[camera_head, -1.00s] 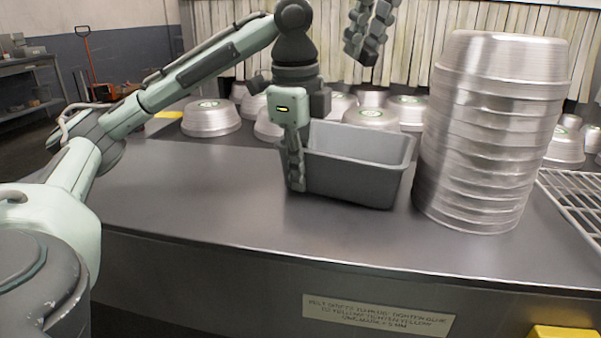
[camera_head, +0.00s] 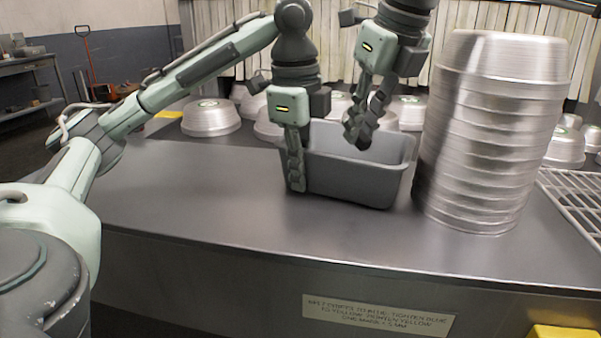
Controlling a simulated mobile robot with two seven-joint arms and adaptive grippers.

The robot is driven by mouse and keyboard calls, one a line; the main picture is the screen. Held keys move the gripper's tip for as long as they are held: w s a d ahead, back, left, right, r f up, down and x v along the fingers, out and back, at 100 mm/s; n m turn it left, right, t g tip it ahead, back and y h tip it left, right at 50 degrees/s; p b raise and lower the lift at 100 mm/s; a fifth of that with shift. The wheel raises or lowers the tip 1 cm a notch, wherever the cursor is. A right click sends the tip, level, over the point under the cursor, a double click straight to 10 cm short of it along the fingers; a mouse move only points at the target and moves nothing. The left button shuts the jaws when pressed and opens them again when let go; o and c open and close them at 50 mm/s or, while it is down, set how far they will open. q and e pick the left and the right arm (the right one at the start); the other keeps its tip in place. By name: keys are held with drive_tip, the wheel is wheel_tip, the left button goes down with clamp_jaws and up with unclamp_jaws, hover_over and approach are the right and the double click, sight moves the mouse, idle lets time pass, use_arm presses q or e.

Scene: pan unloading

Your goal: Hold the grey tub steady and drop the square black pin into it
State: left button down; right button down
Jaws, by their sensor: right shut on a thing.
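The grey tub (camera_head: 352,182) stands upright on the metal counter, left of the tall pan stack. My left gripper (camera_head: 296,172) points down at the tub's left end. One finger shows against the tub's outside; the other is hidden, so its closure cannot be told. My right gripper (camera_head: 358,130) hangs over the tub's opening with its fingers pointing down. It is shut on the square black pin (camera_head: 364,138), a small dark piece at the fingertips that is hard to tell from the dark finger pads. The tub's floor is mostly hidden.
A tall stack of shiny round pans (camera_head: 482,135) stands close to the right of the tub. Several upturned pans (camera_head: 211,118) sit behind and to the left. A wire rack (camera_head: 575,205) lies at the right. The counter's front left (camera_head: 190,190) is clear.

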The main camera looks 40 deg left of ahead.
drive_tip(key=c, duration=1.4)
unclamp_jaws()
drive_tip(key=v, duration=1.2)
